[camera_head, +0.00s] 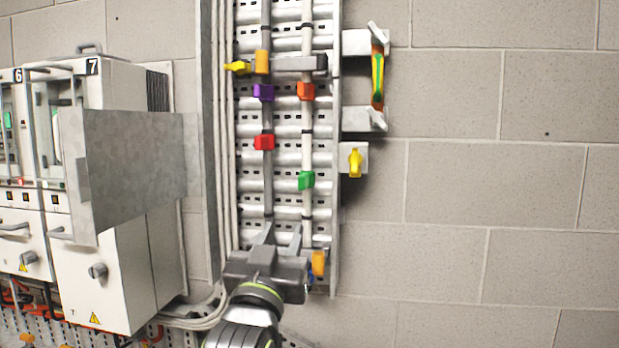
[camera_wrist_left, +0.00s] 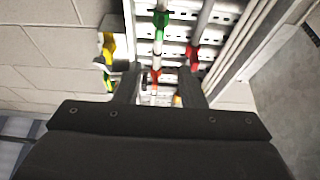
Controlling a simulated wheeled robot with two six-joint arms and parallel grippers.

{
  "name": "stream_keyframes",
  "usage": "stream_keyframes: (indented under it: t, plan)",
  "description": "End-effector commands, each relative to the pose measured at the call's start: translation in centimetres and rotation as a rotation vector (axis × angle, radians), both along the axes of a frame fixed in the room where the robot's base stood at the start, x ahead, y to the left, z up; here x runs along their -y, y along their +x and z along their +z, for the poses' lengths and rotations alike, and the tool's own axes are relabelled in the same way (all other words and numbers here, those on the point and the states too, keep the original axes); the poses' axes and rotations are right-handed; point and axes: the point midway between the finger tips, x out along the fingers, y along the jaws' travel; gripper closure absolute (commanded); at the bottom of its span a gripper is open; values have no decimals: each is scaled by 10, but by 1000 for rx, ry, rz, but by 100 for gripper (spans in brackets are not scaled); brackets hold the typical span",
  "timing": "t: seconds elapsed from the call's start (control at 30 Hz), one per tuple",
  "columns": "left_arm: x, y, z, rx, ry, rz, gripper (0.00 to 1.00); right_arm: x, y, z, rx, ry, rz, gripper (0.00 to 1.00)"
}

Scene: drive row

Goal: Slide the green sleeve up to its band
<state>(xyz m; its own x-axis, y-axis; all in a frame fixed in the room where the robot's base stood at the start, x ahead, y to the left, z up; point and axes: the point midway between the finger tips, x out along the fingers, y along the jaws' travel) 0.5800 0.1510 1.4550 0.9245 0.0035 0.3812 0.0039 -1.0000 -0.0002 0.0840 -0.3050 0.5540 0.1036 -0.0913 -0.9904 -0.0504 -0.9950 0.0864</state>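The green sleeve (camera_head: 306,180) sits on the right-hand vertical grey rod in the head view, below the orange-red sleeve (camera_head: 306,91). A thin dark band (camera_head: 307,131) crosses that rod between the two sleeves. My left gripper (camera_head: 280,232) is below the green sleeve, apart from it, with its fingers pointing up and spread. In the left wrist view the fingers are open (camera_wrist_left: 158,85) with nothing gripped, and the green sleeve (camera_wrist_left: 159,20) shows near the top. My right gripper is not in view.
The left-hand rod carries a purple sleeve (camera_head: 263,92) and a red sleeve (camera_head: 264,142). A yellow-handled clamp (camera_head: 261,62) spans the rods above. A yellow knob (camera_head: 355,162) and a bracket with a green-yellow strap (camera_head: 377,75) stand right. An open metal door (camera_head: 135,165) juts out left.

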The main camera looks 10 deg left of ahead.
Motion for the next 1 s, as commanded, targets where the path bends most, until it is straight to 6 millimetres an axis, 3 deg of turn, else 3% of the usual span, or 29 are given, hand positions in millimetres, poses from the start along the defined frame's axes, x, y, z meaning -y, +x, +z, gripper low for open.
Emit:
stream_keyframes:
  t: [0.17,1.0]
  plan:
    - [0,12,10,2,1,2,64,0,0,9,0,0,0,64]
    - [-1,138,62,1,1,2,64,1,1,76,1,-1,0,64]
